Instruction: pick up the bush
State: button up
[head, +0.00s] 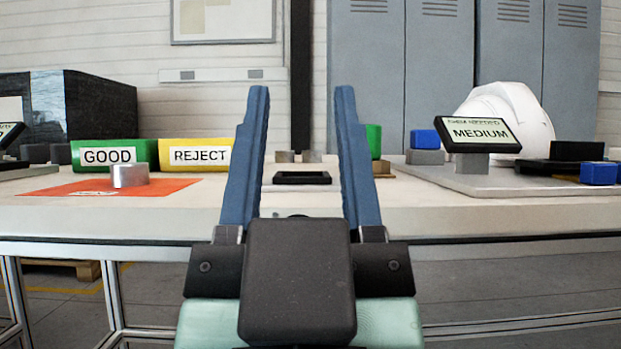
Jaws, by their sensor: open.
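Green GOOD (112,155) and yellow REJECT (196,154) bins stand behind the mat. A small dark tray (302,178) shows between my fingers. The table's front edge (500,239) is clear.

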aim_at(127, 173)
jog(key=k+l+u, duration=0.25)
jog(key=l, duration=0.2)
jog(key=k+l+u, duration=0.25)
jog(key=k+l, duration=0.1)
jog(key=l, duration=0.1)
